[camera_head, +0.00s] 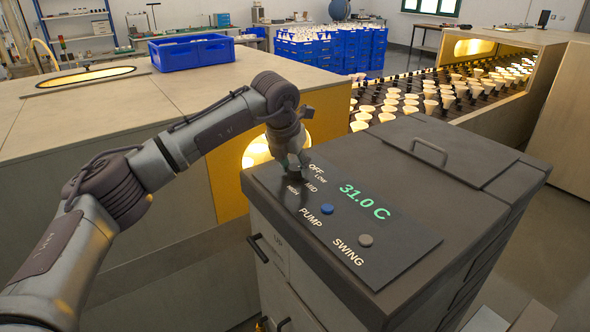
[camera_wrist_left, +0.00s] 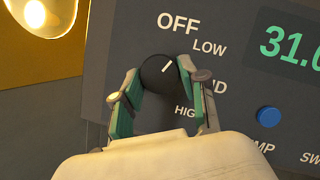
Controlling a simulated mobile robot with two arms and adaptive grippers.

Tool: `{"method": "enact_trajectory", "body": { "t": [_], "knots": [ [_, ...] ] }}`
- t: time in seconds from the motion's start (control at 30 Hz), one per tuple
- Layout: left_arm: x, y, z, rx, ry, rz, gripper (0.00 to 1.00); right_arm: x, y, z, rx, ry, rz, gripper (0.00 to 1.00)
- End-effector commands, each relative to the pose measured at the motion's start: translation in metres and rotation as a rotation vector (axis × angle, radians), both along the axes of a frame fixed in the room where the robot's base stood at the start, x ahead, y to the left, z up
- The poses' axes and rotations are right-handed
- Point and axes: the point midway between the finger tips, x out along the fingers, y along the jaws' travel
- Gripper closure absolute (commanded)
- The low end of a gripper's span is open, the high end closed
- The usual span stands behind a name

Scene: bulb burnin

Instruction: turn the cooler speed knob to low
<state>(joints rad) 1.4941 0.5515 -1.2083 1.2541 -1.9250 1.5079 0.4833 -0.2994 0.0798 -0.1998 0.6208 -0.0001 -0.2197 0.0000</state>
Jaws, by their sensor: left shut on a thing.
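The cooler speed knob (camera_wrist_left: 157,76) is a round black dial with a white pointer line. In the left wrist view, the line points up and right, roughly between the OFF and LOW labels. My left gripper (camera_head: 295,168) is at the cooler's control panel (camera_head: 388,238). Its green-padded fingers are shut on the knob, one on each side, as the left wrist view shows. In the head view the gripper hides the knob. My right gripper is not in view.
The panel also holds a green 31.0 C display (camera_head: 364,202), a blue PUMP button (camera_head: 327,209) and a grey SWING button (camera_head: 365,240). A handle (camera_head: 428,151) rises from the cooler's top. A blue crate (camera_head: 192,52) stands on the bench behind.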

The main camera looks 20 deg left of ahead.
Motion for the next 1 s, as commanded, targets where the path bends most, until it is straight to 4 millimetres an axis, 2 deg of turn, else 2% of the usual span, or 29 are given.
{"method": "enact_trajectory", "body": {
  "t": [0.43, 1.0],
  "knots": [
    [0.0012, 0.0021, 0.0018, -0.001, -0.004, -0.256, 0.92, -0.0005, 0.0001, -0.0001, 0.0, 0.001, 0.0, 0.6],
    [0.0016, 0.0025, 0.0019, 0.0, -0.004, -0.303, 0.92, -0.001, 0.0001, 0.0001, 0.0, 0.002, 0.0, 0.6]
  ]
}}
